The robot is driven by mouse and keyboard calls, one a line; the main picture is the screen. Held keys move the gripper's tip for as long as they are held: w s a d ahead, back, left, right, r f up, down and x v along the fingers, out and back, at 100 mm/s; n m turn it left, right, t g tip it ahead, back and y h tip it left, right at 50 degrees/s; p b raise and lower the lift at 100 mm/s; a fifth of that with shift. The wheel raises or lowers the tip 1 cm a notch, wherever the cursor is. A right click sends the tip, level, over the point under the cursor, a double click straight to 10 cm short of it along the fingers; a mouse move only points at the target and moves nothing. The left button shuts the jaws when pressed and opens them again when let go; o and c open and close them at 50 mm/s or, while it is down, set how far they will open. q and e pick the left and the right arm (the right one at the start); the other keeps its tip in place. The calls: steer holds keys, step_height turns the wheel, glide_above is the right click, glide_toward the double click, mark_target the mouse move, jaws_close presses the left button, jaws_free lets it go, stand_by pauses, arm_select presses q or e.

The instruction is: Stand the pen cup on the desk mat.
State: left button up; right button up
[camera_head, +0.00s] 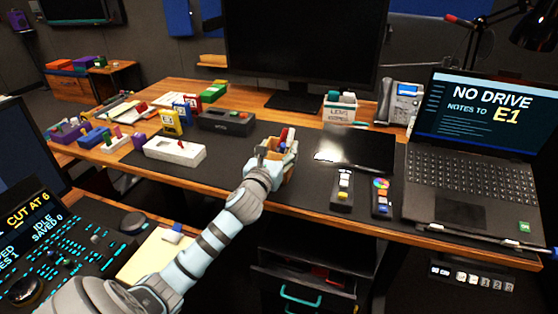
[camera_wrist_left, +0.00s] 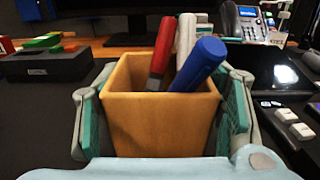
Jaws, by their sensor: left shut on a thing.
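The pen cup (camera_wrist_left: 158,122) is a square tan box with a red, a white and a blue pen standing in it. In the left wrist view it sits upright between the two fingers of my left gripper (camera_wrist_left: 160,115), which is shut on it. In the head view the cup (camera_head: 284,165) is partly hidden by my left gripper (camera_head: 275,155). It is over the dark desk mat (camera_head: 225,168); I cannot tell whether its base touches the mat. My right gripper is not in view.
A white tray (camera_head: 175,151) and a dark box (camera_head: 225,122) stand left of the cup. A black tablet (camera_head: 355,149) and two small control blocks (camera_head: 342,190) lie to the right. A laptop (camera_head: 470,160) is farther right. The monitor (camera_head: 300,45) stands behind.

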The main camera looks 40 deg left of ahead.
arm_select(q)
steer(key=shift+f, duration=0.75)
steer(key=shift+r, duration=0.1)
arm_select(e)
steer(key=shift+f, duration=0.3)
arm_select(q)
steer(key=o, duration=1.5)
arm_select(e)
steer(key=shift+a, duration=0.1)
arm_select(q)
steer(key=shift+s+d, duration=0.1)
steer(key=shift+s, duration=0.1)
steer(key=p+v, duration=0.1)
steer(key=v, duration=1)
steer(key=shift+s+d, duration=0.15)
steer(key=shift+s, duration=0.2)
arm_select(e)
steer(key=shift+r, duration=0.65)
